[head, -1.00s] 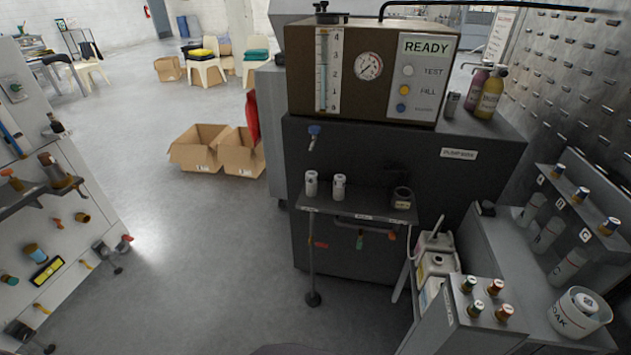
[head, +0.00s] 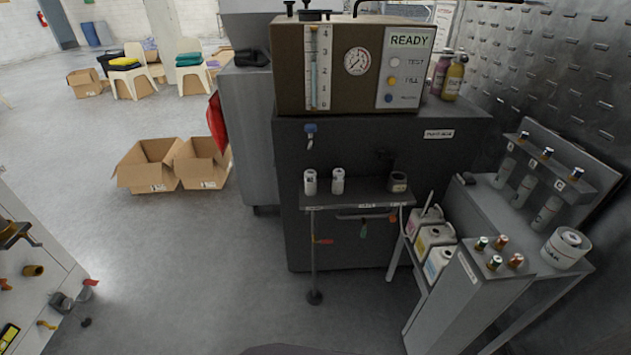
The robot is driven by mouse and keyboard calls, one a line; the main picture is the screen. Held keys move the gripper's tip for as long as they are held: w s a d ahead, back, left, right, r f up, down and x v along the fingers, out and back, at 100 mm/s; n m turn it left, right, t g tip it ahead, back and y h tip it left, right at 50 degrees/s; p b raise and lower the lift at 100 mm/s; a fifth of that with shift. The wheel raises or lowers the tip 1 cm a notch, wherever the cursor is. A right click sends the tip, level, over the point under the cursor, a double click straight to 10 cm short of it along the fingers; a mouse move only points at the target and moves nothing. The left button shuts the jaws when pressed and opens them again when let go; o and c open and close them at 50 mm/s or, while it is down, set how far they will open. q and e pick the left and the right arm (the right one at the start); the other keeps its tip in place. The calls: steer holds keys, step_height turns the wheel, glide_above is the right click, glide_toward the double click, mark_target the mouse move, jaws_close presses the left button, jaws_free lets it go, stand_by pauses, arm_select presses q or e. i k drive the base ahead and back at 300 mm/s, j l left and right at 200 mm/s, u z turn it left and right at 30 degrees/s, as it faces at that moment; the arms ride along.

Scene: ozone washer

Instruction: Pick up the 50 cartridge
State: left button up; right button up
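Two small white cylinders (head: 310,182) and (head: 338,181) stand upright side by side on the left part of the small grey shelf (head: 358,200) in front of the machine. They look like cartridges, but any number on them is too small to read, so I cannot tell which is the 50. A dark round holder (head: 398,183) sits at the shelf's right end. Neither of my grippers is in view.
The machine's brown READY panel (head: 353,65) rises behind the shelf. Jugs (head: 437,237) and a grey stand with several small capped vials (head: 496,262) are at the right. Cardboard boxes (head: 150,168) lie on the floor at left. The floor before the shelf's left side is clear.

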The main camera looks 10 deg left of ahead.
mark_target(338, 175)
steer(key=k+j+z, duration=0.1)
steer(key=j, duration=0.3)
steer(key=j+z, duration=0.15)
steer(key=j, duration=0.2)
steer(key=k+j+z, duration=0.1)
steer(key=j, duration=0.25)
steer(key=k+j+z, duration=0.15)
steer(key=j, duration=0.2)
steer(key=k+j+z, duration=0.1)
steer(key=j, duration=0.25)
steer(key=k, duration=0.1)
